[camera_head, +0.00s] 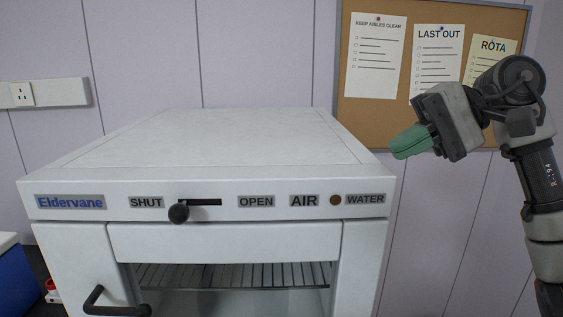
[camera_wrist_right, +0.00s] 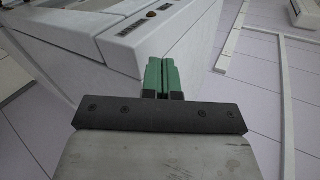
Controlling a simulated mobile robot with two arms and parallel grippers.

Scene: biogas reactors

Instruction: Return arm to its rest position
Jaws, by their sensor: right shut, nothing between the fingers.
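My right arm (camera_head: 538,180) rises at the right of the head view and bends over at the top. My right gripper (camera_head: 398,151) has green fingers and points left, in the air by the right front corner of the white cabinet. In the right wrist view its green fingers (camera_wrist_right: 162,75) are pressed together, with nothing between them. Behind them in that view is the cabinet's edge (camera_wrist_right: 130,60). My left gripper is in neither view.
The white cabinet (camera_head: 215,140) fills the middle, with a black slider knob (camera_head: 179,212) beside the SHUT label. Below is an open front with a wire rack (camera_head: 230,275) and a black handle (camera_head: 110,303). A cork board (camera_head: 380,90) hangs behind. A blue box (camera_head: 15,280) stands left.

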